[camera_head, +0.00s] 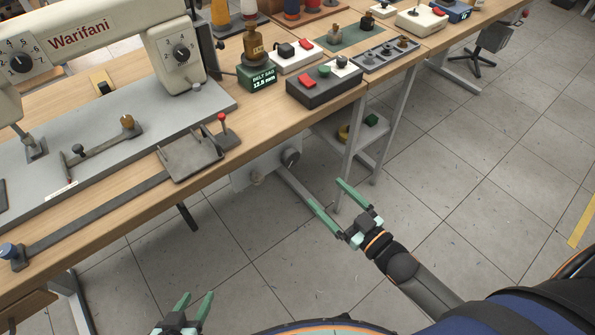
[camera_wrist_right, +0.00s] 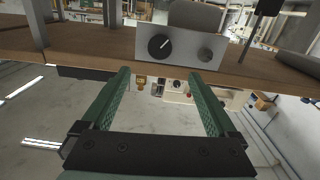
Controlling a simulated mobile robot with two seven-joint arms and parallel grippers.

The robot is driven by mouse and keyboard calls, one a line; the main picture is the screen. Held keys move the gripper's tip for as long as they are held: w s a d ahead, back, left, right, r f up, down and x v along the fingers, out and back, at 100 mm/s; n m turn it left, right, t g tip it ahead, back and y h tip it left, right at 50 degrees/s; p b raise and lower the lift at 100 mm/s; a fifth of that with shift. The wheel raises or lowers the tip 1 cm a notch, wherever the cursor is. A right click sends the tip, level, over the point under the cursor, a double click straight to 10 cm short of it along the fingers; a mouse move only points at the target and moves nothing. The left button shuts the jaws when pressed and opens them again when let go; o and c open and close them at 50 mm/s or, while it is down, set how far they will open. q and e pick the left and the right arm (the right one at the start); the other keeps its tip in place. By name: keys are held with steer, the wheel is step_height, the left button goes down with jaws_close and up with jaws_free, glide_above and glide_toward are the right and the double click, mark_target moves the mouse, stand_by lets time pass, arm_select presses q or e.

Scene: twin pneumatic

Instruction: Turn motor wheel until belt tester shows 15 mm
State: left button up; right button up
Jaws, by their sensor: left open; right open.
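The belt tester (camera_head: 257,79) is a green box on the table; its display reads BELT SAG and about 12.8 mm. In the right wrist view the dark knob (camera_wrist_right: 160,47) has a white pointer mark, beside the grey knob (camera_wrist_right: 205,55). My right gripper (camera_head: 325,190) is open and empty, apart from the dark knob, in front and to its right. My left gripper (camera_head: 199,295) is open and empty, low at the bottom.
A sewing machine marked Warifani (camera_head: 78,33) stands on the wooden table (camera_head: 120,207). A dark button box (camera_head: 324,85) and a flat metal plate (camera_head: 190,153) lie near the front edge. The floor in front is free.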

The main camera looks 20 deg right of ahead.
mark_target(293, 159)
steer(key=b+x, duration=0.1)
steer(key=x, duration=1)
steer(key=shift+w+b, duration=0.2)
steer(key=shift+b, duration=0.15)
steer(key=shift+w+a, duration=0.2)
steer(key=shift+w, duration=0.35)
steer(key=shift+c, duration=0.3)
steer(key=c, duration=1.3)
steer(key=shift+n, duration=0.3)
